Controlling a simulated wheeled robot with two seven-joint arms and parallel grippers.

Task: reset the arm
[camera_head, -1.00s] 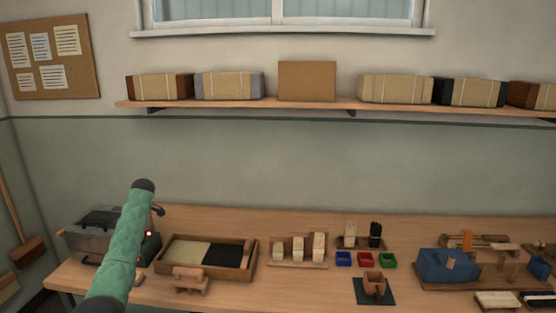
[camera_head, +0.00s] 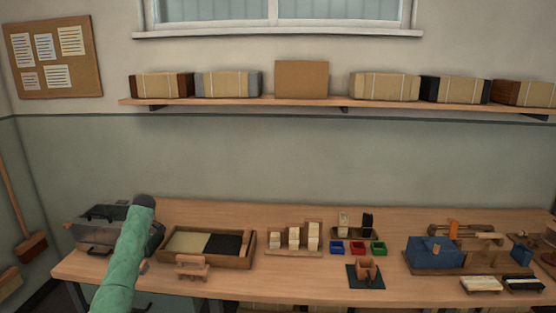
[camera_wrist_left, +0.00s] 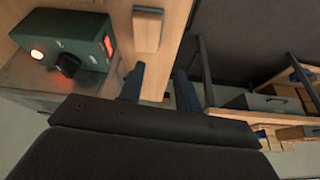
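My left arm (camera_head: 125,255), in a green sleeve with a dark end, rises from the bottom left in the head view, in front of the table's left end. Its gripper cannot be made out there. In the left wrist view my left gripper (camera_wrist_left: 160,72) shows two dark blue fingers standing apart. Nothing is seen held between them; the table's wooden edge shows behind. My right arm and gripper are not in view.
A green control box (camera_wrist_left: 75,45) with a lit red light and black knob is close to the left gripper. A wooden block (camera_wrist_left: 147,28) lies near the table edge. The workbench (camera_head: 340,292) carries a two-part tray (camera_head: 250,262), small coloured bins (camera_head: 357,247) and a blue fixture (camera_head: 432,254).

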